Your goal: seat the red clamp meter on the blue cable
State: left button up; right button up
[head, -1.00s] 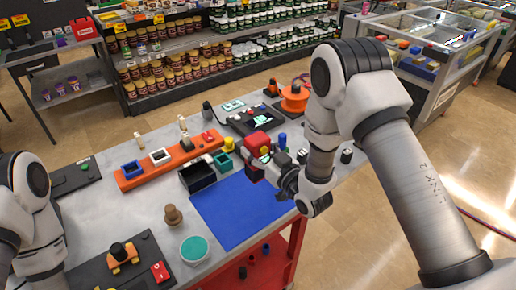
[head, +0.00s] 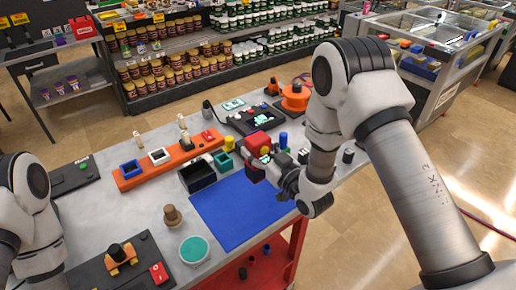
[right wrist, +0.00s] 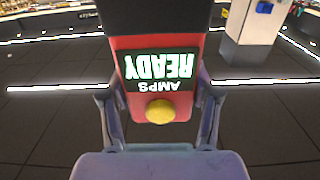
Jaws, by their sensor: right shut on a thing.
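My right gripper (head: 286,181) is shut on the red clamp meter (right wrist: 120,82) and holds it over the right part of the table, near the back edge of the blue mat. In the head view the red clamp meter (head: 254,174) is small and partly hidden by the gripper. In the right wrist view its screen reads AMPS READY, upside down, above a round yellow button; its dark upper end runs out of the picture. I cannot make out the blue cable in either view. My left arm shows at the left edge, but its gripper is out of view.
The blue mat (head: 235,212) is bare. A black bin (head: 197,177), an orange block rack (head: 170,162), a brown knob-shaped piece (head: 172,215) and a teal-topped round dish (head: 194,249) stand around it. An orange spool (head: 295,97) stands at the far end.

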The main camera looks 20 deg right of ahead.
jog(key=shift+f, duration=0.1)
dwell(0.3)
jog(key=shift+f+b, duration=1.25)
jog(key=shift+f, duration=0.15)
jog(key=shift+f, duration=0.1)
jog(key=shift+f+b, duration=0.8)
jog(key=shift+f, duration=0.1)
jog(key=shift+f+b, duration=0.5)
jog(key=shift+b, duration=0.1)
jog(key=shift+w, duration=0.1)
